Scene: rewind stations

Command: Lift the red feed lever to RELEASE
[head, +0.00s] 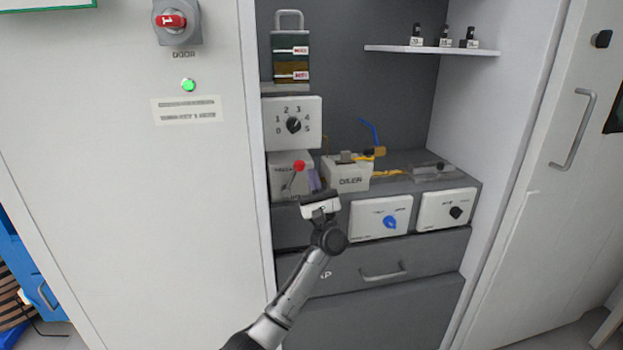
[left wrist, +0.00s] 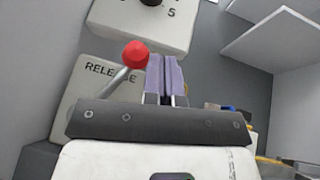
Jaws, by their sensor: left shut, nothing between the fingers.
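The red feed lever (head: 299,166) has a round red knob on a thin metal stalk. It stands on a pale box marked RELEASE (left wrist: 73,98), low in the left part of the bay. In the left wrist view the red knob (left wrist: 134,54) covers part of the lettering, and the stalk runs down to the left. My left gripper (head: 314,180) is shut with nothing in it. Its purple finger pads (left wrist: 166,72) are just right of the knob in the picture. I cannot tell whether they touch it. My right gripper is not in view.
A dial box numbered 0 to 5 (head: 293,123) sits directly above the lever box. A pale box marked OILER (head: 347,174) stands to the right. Two knob panels (head: 381,217) (head: 447,210) are on the front below. A shelf (head: 432,49) is higher on the right.

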